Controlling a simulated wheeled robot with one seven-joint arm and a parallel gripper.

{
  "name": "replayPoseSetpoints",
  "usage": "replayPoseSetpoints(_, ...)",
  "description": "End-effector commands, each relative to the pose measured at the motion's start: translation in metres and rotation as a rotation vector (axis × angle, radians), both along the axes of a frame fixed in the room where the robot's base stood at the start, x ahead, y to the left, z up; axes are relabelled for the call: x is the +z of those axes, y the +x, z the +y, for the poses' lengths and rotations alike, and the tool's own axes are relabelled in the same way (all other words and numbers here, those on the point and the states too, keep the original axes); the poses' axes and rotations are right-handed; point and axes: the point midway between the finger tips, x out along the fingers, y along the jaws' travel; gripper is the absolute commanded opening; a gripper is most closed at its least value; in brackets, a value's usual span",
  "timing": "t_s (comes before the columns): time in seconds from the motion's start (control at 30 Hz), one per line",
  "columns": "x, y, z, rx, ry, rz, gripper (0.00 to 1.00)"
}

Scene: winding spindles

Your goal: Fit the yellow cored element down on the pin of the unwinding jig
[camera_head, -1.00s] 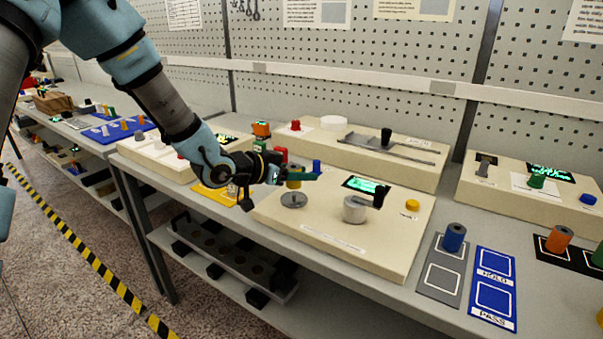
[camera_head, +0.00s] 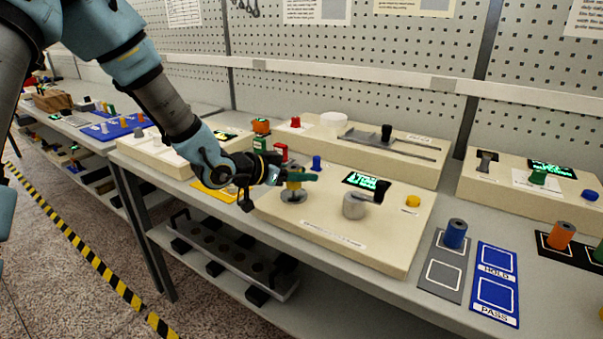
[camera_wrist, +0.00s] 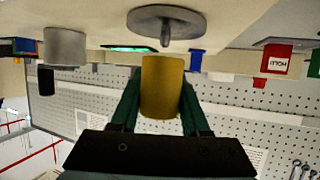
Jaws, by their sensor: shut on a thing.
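The yellow cored element (camera_wrist: 162,88) is a short yellow cylinder between the two dark green fingers of my gripper (camera_wrist: 158,100) in the wrist view. In the head view the element (camera_head: 293,185) is partly hidden by my gripper (camera_head: 298,176), which is shut on it. The unwinding jig is the cream box (camera_head: 330,225). Its grey round plate (camera_head: 292,197) lies directly under the element. In the wrist view, which looks inverted, the plate (camera_wrist: 185,22) carries a short thin pin (camera_wrist: 165,40). The pin's tip points at the element's near end, with a small gap visible between them.
On the jig stand a grey cylinder with a black arm (camera_head: 355,205), a green display (camera_head: 367,181) and a yellow button (camera_head: 412,201). A blue knob (camera_head: 317,162) and a red block (camera_head: 281,152) are behind my gripper. A blue cylinder (camera_head: 455,233) stands to the right.

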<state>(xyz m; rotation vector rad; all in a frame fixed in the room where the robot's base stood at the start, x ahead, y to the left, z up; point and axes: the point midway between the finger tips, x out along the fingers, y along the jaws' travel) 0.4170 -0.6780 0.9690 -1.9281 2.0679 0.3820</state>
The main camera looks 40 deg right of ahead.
Motion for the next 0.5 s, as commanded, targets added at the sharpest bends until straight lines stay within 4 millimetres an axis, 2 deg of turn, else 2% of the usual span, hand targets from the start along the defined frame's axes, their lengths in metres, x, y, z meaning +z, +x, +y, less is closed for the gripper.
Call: replayPoseSetpoints(0.5, -0.013, 0.000, 0.000, 0.000, 0.000, 0.000, 0.00)
